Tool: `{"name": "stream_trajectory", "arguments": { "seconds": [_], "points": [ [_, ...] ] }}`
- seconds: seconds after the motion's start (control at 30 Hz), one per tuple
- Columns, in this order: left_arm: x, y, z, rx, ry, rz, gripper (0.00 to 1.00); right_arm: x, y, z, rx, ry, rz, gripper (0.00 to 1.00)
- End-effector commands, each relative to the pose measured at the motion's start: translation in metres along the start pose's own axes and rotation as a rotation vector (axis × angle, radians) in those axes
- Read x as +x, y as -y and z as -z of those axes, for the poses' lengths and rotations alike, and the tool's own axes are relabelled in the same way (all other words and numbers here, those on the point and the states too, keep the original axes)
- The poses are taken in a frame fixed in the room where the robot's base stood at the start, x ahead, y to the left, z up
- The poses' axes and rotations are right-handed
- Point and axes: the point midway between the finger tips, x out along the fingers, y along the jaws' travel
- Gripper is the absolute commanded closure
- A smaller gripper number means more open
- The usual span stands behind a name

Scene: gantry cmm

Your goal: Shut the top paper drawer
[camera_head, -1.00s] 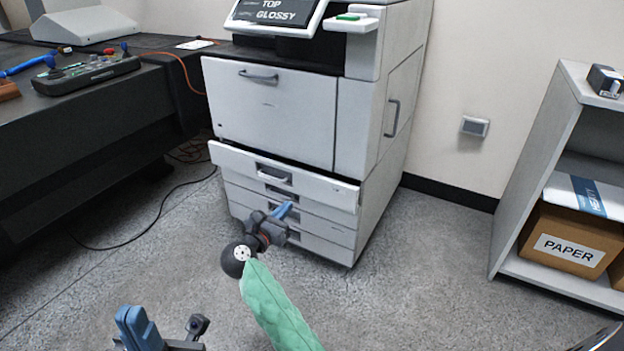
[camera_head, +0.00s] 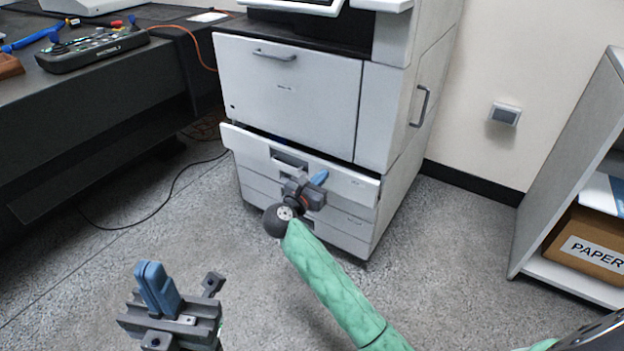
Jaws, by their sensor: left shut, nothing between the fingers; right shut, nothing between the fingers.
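The top paper drawer (camera_head: 340,181) of the white printer (camera_head: 290,95) stands out a little from the cabinet front, with its recessed handle (camera_head: 289,160) near the middle. My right gripper (camera_head: 318,180) is shut and empty, close in front of the drawer front just right of the handle. I cannot tell whether it touches the drawer. The gripper and arm hide part of the lower drawers. My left gripper (camera_head: 154,285) is shut and empty, low at the left over the floor, well apart from the printer.
A dark table (camera_head: 90,95) with a control pendant (camera_head: 92,48) stands at the left. A grey shelf (camera_head: 568,165) with a paper box (camera_head: 590,245) stands at the right. A black cable (camera_head: 165,200) lies on the floor by the table. The floor before the printer is open.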

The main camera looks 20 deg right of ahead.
Motion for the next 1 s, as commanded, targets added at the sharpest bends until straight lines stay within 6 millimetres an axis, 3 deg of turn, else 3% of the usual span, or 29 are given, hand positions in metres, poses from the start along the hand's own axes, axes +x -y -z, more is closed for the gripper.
{"name": "stream_trajectory", "arguments": {
  "seconds": [0.63, 1.0],
  "points": [
    [0.0, 0.0, 0.0, -0.001, 0.001, 0.0, 1.0, 0.009, 0.008, 0.0, 0.0, 0.0, 0.0, 1.0],
    [0.005, 0.001, 0.001, -0.004, -0.008, 0.003, 1.0, 0.056, 0.008, 0.0, -0.001, -0.001, 0.0, 1.0]
  ]
}}
